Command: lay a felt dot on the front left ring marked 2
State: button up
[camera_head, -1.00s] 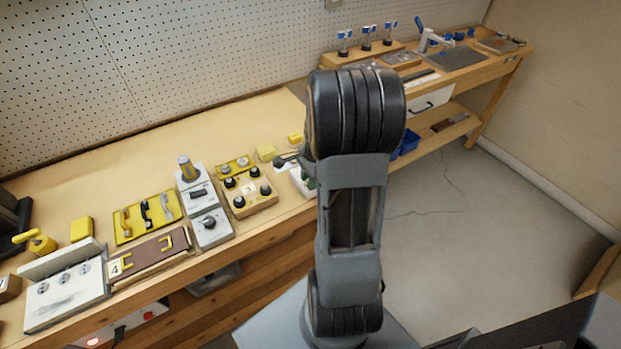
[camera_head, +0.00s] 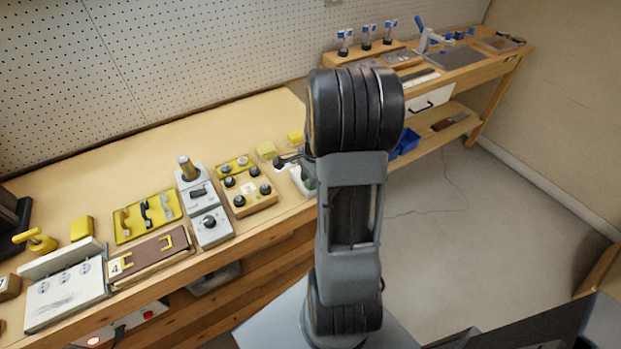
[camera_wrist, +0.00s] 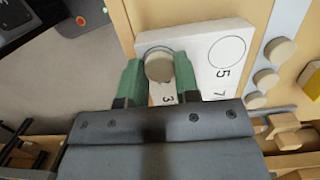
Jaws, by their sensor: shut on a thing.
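In the wrist view my gripper (camera_wrist: 159,76) has green fingers and is shut on a beige felt dot (camera_wrist: 159,67). The dot is over the white board (camera_wrist: 196,48), at a printed ring (camera_wrist: 153,47) whose arc shows past the dot's far edge. I cannot tell whether the dot touches the board. Another ring (camera_wrist: 227,51), empty, lies to the right by a 5. A 3 and a 7 also show; no 2 is visible. In the head view my arm hides most of the gripper and board.
Several loose felt dots (camera_wrist: 266,78) lie on a pale strip right of the board. In the head view a block with black knobs (camera_head: 248,190) stands left of my arm. Open floor (camera_head: 450,220) lies to the right.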

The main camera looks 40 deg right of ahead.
dwell(0.3)
jog(key=o, duration=0.8)
jog(key=shift+o, duration=0.7)
jog(key=shift+o, duration=0.8)
jog(key=shift+r+p, duration=3.15)
jog(key=shift+r, duration=0.35)
